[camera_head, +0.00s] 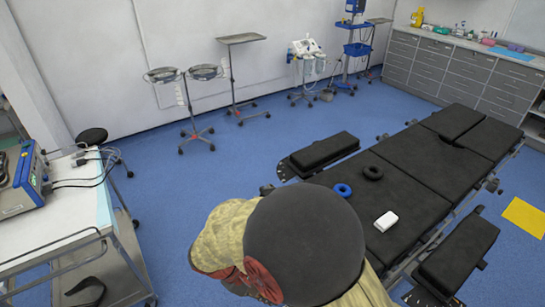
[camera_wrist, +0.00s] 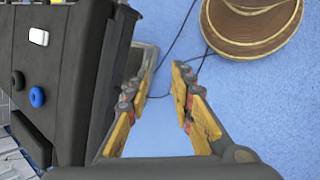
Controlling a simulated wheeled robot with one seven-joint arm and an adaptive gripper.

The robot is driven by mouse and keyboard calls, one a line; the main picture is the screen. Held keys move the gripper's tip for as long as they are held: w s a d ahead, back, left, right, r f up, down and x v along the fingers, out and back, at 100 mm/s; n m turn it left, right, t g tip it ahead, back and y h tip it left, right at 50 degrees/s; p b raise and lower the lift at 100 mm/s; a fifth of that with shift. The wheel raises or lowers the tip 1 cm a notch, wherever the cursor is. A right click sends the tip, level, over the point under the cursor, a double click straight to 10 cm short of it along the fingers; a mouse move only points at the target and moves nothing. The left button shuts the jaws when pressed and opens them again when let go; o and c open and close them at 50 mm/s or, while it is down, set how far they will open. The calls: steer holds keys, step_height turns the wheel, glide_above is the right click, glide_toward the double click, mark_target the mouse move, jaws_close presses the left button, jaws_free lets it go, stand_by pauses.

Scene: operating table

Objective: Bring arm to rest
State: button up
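My arm (camera_head: 305,245) fills the lower middle of the head view, with a large dark grey rounded joint and a yellowish cover. It appears folded close to the camera, and my gripper is not visible there. In the wrist view my gripper (camera_wrist: 160,78) has its two yellow-orange fingers spread apart with nothing between them. Blue floor and a pale blue surface show beyond the fingers. The black operating table (camera_wrist: 85,60) lies to the left of the gripper in that view, apart from the fingers as far as I can see.
The padded operating table (camera_head: 425,160) is at right in the head view. It carries a blue ring (camera_head: 342,190), a black ring (camera_head: 373,172) and a white box (camera_head: 386,221). A trolley with a device (camera_head: 22,182) stands left. Blue floor (camera_head: 230,165) between is clear.

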steer(key=s+d+r+m+t+y, duration=0.1)
steer(key=s+d+r+m+y, duration=0.1)
steer(key=d+r, duration=0.4)
steer(key=s+d+r+m+t+y, duration=0.2)
steer(key=s+d+r+m, duration=0.2)
steer(key=r, duration=0.7)
steer(key=s+d+r+m+t+y, duration=0.1)
steer(key=s+d+r+m+y, duration=0.2)
steer(key=d+r, duration=0.6)
steer(key=shift+s+r+m+t, duration=0.3)
steer(key=shift+r+t, duration=0.05)
steer(key=shift+t, duration=0.05)
steer(key=shift+d, duration=0.1)
steer(key=shift+c, duration=0.6)
